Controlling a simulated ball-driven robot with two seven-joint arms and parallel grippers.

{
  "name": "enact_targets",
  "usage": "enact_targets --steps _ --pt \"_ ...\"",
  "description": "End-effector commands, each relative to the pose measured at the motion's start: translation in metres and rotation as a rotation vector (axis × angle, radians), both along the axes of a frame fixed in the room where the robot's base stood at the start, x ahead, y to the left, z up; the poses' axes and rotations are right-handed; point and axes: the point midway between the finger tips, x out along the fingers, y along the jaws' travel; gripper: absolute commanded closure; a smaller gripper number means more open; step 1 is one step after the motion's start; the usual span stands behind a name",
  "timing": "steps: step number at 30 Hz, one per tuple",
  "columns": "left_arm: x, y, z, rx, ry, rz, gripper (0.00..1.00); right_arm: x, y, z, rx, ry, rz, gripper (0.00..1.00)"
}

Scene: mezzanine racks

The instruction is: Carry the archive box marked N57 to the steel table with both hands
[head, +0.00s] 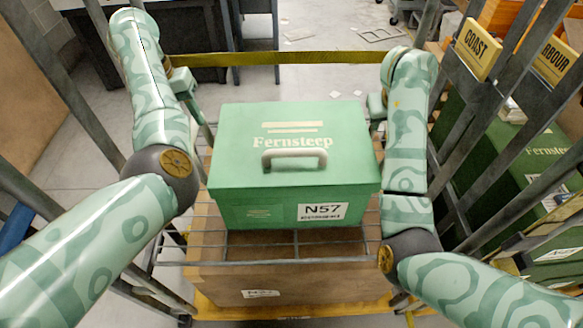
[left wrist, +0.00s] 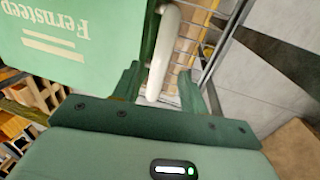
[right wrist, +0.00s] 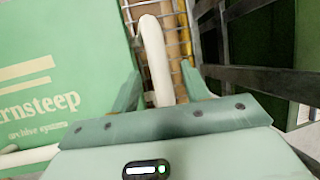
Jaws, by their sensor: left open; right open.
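The green archive box (head: 295,185) marked N57 sits level on a wire shelf (head: 300,243), lid on, with a grey handle on top. In the left wrist view, the open fingers (left wrist: 162,88) stand on either side of a pale side handle (left wrist: 166,50). In the right wrist view, the open fingers (right wrist: 160,88) likewise straddle the other side handle (right wrist: 155,60). Neither gripper is closed on its handle.
A brown carton (head: 290,280) is under the wire shelf. Metal rack posts stand close on both sides. A yellow bar (head: 280,58) crosses behind the box. A dark table (head: 190,30) stands beyond it. Other green boxes (head: 520,170) and a COAST sign (head: 479,48) are at right.

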Motion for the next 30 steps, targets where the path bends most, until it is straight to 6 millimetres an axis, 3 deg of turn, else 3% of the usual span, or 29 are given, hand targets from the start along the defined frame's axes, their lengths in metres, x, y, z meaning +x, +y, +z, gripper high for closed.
enact_targets --steps 3,9,20,21,25,26,30 --pt "-0.001 -0.003 -0.02 0.002 0.003 0.0 0.56 0.007 -0.004 -0.018 0.001 0.001 -0.001 0.54" --pt "0.0 -0.007 -0.038 0.0 0.0 0.0 0.56 0.015 -0.007 -0.036 0.001 0.001 -0.001 0.54" --pt "0.0 -0.008 -0.043 0.0 -0.001 0.0 0.56 0.017 -0.008 -0.04 0.002 -0.001 -0.001 0.54" --pt "0.0 -0.008 -0.043 0.0 -0.001 0.0 0.59 0.017 -0.008 -0.04 0.002 -0.001 -0.001 0.57" --pt "0.0 -0.008 -0.043 0.0 -0.001 0.0 0.95 0.017 -0.008 -0.04 0.001 -0.001 0.0 0.93" --pt "0.0 -0.008 -0.043 0.0 -0.001 0.0 1.0 0.017 -0.008 -0.04 0.001 -0.001 0.0 1.0" --pt "0.0 -0.008 -0.043 0.0 -0.001 0.0 1.0 0.016 -0.008 -0.04 0.001 -0.001 0.0 1.0"
